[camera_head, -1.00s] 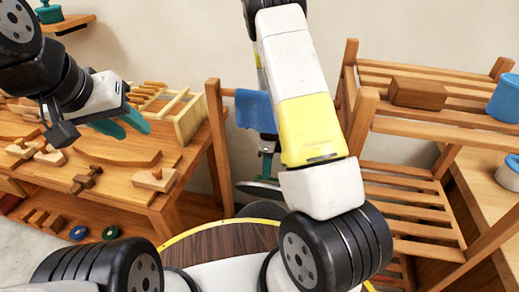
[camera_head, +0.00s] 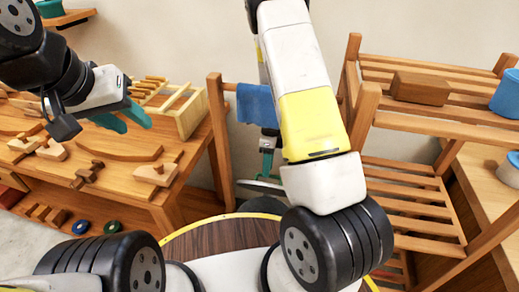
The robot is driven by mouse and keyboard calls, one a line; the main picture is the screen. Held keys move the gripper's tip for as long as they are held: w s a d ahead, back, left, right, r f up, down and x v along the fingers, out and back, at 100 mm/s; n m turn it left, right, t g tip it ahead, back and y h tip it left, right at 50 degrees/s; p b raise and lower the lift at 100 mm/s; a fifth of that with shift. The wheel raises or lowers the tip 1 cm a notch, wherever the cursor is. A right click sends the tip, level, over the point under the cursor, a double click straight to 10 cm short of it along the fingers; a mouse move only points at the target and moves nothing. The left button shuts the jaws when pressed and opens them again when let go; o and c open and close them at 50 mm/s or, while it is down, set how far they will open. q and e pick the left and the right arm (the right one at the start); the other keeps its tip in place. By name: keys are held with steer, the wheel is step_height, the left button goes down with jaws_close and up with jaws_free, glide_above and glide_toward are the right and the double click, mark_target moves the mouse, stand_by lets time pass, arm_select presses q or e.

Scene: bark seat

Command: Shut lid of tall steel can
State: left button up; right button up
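The tall steel can (camera_head: 264,205) is mostly hidden low in the middle, behind my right arm and the dark round surface in front; only a dark rounded part shows. A thin grey disc, seemingly its lid (camera_head: 256,185), shows just above that part, partly covered by my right arm. Whether the disc touches the can is not clear. My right gripper (camera_head: 267,160) points down at the disc with a teal finger close to it; my arm hides the rest. My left gripper (camera_head: 124,122) is at the upper left, over the workbench, its teal fingers apart and empty.
A wooden workbench (camera_head: 125,185) with wooden tools and a rack is on the left. A slatted wooden shelf (camera_head: 420,112) with a brown block (camera_head: 419,89) stands on the right. A blue cloth (camera_head: 257,105) hangs on a rail behind my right arm.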

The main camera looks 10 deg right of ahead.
steer(key=v, duration=0.7)
steer(key=shift+r, duration=0.25)
steer(key=shift+c, duration=0.2)
steer(key=c, duration=0.3)
steer(key=shift+w+d+n, duration=0.15)
steer(key=shift+w+n, duration=0.05)
steer(key=shift+n, duration=0.3)
jaws_close()
steer(key=w+d+r+n, duration=0.1)
steer(key=w+d+n, duration=0.35)
steer(key=n, duration=1.25)
steer(key=s+a+f, duration=0.4)
steer(key=s+f, duration=0.1)
steer(key=f, duration=0.4)
steer(key=shift+s+f, duration=0.2)
steer(key=shift+s, duration=0.1)
